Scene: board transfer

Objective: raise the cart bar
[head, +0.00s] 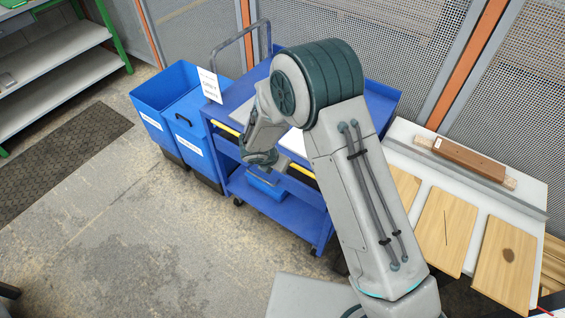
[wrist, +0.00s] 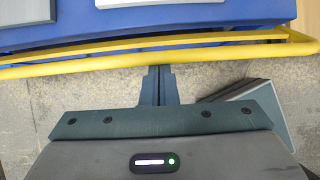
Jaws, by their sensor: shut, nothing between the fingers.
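The blue cart (head: 290,208) stands in the middle of the head view, with the yellow cart bar (head: 302,170) along its near side. My arm hides the bar's middle there. In the wrist view the yellow bar (wrist: 85,65) spans the frame, along the edge of the blue cart top (wrist: 130,25). My gripper (wrist: 160,70) is shut and empty, its fingertips at the bar's lower edge near its middle. I cannot tell whether they touch the bar or reach under it. In the head view the gripper's fingers are hard to make out.
Blue bins (head: 165,95) stand left of the cart. A white table (head: 395,150) with wooden boards (head: 447,228) is at the right. Grey shelves (head: 60,75) and a dark mat (head: 60,160) are at the left. The concrete floor (head: 130,235) in front is clear.

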